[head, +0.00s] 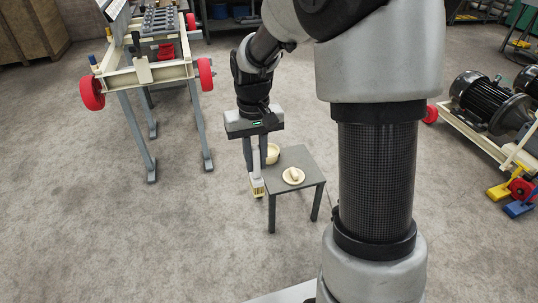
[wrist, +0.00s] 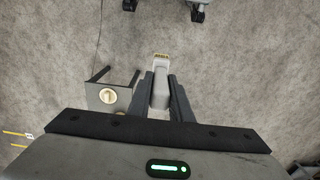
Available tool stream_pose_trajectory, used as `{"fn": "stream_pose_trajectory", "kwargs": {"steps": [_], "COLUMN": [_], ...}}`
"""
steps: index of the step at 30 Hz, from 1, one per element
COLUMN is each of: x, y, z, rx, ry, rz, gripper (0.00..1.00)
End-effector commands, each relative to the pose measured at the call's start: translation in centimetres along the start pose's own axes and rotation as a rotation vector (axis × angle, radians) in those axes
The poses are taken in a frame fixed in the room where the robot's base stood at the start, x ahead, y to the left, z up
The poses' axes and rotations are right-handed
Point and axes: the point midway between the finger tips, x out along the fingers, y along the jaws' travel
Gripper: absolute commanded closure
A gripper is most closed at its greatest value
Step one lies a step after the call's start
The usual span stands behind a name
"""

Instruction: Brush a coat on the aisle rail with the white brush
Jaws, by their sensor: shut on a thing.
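My gripper (head: 256,163) is shut on the white brush (head: 256,175), which hangs bristles down beside the left edge of a small grey table. In the wrist view the brush (wrist: 160,88) lies between the two dark fingers, with its yellowish bristle end (wrist: 161,57) beyond the fingertips. The bristles look clear of the table and touch nothing that I can see. I cannot tell which thing in view is the aisle rail.
A cream bowl (head: 272,150) shows behind my gripper. A cream-framed stand with red wheels (head: 92,93) is at left, black motors (head: 482,98) at right.

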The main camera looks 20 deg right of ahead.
Motion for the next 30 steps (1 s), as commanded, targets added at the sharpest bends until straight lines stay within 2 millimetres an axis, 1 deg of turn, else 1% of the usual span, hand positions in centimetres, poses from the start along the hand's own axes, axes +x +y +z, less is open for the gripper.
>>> {"fn": "stream_pose_trajectory", "kwargs": {"steps": [1, 3, 30], "x": [0.6, 1.1, 7.4], "y": [0.0, 0.0, 0.0], "z": [0.0, 0.0, 0.0], "rx": [0.000, 0.000, -0.001], "ry": [0.000, 0.000, 0.000], "rz": [0.000, 0.000, 0.000], "gripper": [1.00, 1.00, 1.00]}}
